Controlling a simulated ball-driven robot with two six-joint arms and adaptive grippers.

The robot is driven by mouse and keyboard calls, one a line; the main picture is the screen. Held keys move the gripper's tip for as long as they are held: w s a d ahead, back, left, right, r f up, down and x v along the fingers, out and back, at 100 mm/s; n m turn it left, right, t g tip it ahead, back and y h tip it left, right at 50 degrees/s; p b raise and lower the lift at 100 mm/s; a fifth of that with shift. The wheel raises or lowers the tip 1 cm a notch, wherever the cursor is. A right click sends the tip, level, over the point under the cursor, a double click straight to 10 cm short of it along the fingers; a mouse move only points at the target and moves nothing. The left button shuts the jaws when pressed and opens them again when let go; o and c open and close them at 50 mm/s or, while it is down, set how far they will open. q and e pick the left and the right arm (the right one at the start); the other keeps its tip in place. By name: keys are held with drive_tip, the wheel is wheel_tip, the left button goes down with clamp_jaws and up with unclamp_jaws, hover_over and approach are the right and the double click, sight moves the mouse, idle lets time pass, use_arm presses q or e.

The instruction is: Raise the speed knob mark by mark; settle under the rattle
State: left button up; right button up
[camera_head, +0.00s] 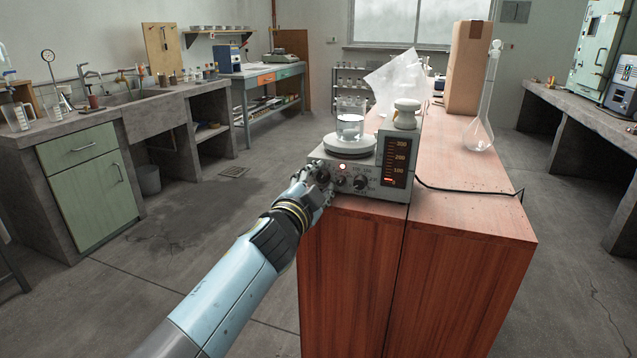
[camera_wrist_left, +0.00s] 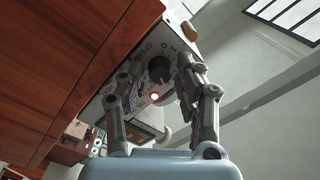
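The grey stirrer (camera_head: 318,153) stands at the near end of the wooden bench, with a beaker (camera_head: 350,128) of clear liquid on its round white plate. Its display (camera_head: 395,160) is marked 100, 200 and 300; a short red bar glows at the bottom, below 100. The front has several dark knobs and a lit lamp (camera_head: 342,167). My left gripper (camera_head: 318,180) is at the leftmost knob. In the left wrist view, its open fingers (camera_wrist_left: 163,76) stand either side of a black knob (camera_wrist_left: 160,69), with gaps showing. The liquid's motion cannot be told. My right gripper is out of view.
A white lidded jar (camera_head: 406,114) sits by the display. Behind are a crumpled clear bag (camera_head: 398,82), a tall cardboard box (camera_head: 467,70) and a long-necked flask (camera_head: 480,132). A black cable (camera_head: 470,190) crosses the bench top.

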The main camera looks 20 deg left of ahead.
use_arm(q)
clamp_jaws()
drive_tip(key=m, duration=0.5)
drive_tip(key=shift+o, duration=1.7)
unclamp_jaws()
